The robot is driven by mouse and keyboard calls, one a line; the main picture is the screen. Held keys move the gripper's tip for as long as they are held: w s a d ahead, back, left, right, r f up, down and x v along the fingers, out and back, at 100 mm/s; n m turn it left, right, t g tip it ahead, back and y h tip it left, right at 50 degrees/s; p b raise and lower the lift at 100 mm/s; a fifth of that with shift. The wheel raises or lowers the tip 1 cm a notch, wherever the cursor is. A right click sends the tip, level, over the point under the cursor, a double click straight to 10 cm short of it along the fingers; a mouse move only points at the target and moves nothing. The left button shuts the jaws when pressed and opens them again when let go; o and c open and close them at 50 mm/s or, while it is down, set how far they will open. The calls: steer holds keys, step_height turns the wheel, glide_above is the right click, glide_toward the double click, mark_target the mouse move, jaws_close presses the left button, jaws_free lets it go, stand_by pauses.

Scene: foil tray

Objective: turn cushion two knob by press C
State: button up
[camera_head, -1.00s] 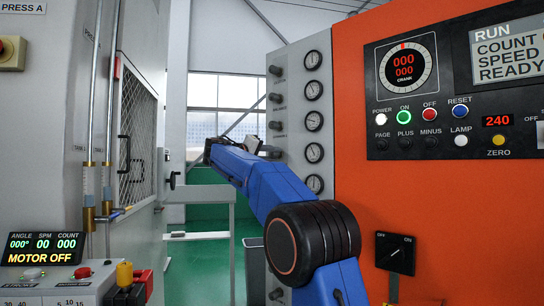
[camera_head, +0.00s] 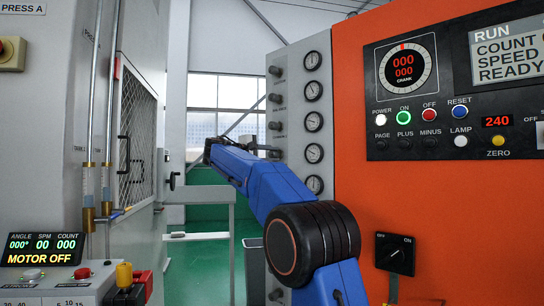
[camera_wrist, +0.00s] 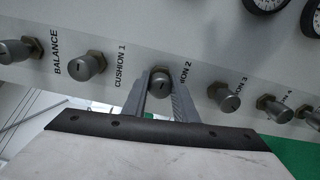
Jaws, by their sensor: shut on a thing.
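The cushion 2 knob (camera_wrist: 160,82) is a grey round knob with a dark mark on its face and a brass-coloured collar behind it. It shows in the wrist view beside the label "ION 2", whose first letters are hidden by a finger. My gripper (camera_wrist: 161,88) has one finger on each side of this knob and is shut on it. In the head view my gripper (camera_head: 268,151) reaches the left edge of the grey gauge panel (camera_head: 293,110), where the held knob is hard to make out.
The cushion 1 knob (camera_wrist: 89,66) and the cushion 3 knob (camera_wrist: 226,98) flank the held one closely. The balance knob (camera_wrist: 14,51) is further left. Pressure gauges (camera_head: 313,121) line the panel. An orange cabinet (camera_head: 450,220) stands right; Press A's meshed door (camera_head: 137,140) stands left.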

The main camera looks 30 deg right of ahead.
stand_by(0.5)
steer(key=o, duration=1)
steer(key=shift+a, duration=0.1)
steer(key=shift+o, duration=0.2)
steer(key=v, duration=1.7)
steer(key=shift+a, duration=0.15)
stand_by(0.8)
